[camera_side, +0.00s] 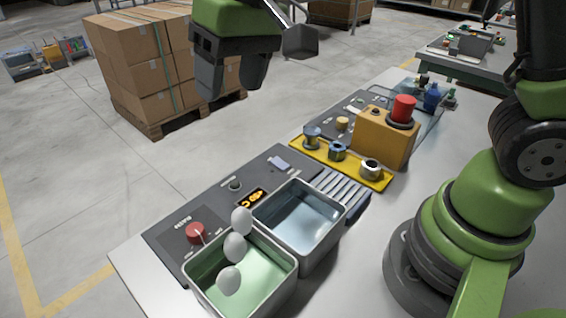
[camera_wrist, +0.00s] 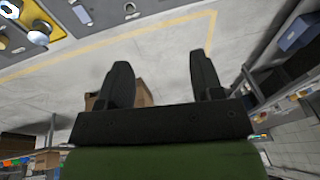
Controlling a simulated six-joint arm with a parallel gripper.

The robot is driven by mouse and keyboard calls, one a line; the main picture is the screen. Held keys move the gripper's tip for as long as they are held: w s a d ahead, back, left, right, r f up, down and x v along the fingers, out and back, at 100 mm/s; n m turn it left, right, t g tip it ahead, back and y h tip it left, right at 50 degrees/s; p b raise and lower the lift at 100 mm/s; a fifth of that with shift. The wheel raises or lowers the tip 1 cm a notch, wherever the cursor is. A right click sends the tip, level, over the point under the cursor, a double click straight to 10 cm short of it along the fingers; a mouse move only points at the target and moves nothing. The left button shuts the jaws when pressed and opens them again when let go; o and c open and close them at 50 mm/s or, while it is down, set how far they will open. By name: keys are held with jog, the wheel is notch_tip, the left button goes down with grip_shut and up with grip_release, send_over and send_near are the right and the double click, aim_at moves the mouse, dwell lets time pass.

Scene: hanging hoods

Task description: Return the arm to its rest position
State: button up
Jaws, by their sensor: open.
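My gripper (camera_side: 231,92) hangs high at the top of the side view, fingers pointing down, above the floor side of the bench and in front of the stacked boxes. Its two dark fingers are spread apart with nothing between them. In the wrist view my gripper (camera_wrist: 160,60) also shows both fingers apart, with bare floor beyond them. It touches nothing that I can see.
The bench (camera_side: 138,262) holds a green-lined basin (camera_side: 283,283) with three white egg-shaped pieces (camera_side: 235,246) at it, a metal basin (camera_side: 335,228), a yellow plate (camera_side: 314,157) with fittings and an orange box (camera_side: 376,140) with a red button. Stacked cartons (camera_side: 135,75) stand behind.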

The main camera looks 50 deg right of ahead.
jog(key=s+d+r+m+t, duration=0.2)
jog(key=s+d, duration=0.2)
jog(key=s, duration=0.4)
jog(key=s+d+r+m+t, duration=0.1)
jog(key=s+d+r+t, duration=0.2)
jog(key=s, duration=0.6)
jog(key=shift+d+m, duration=0.4)
jog(key=shift+d, duration=0.85)
jog(key=shift+r, duration=0.1)
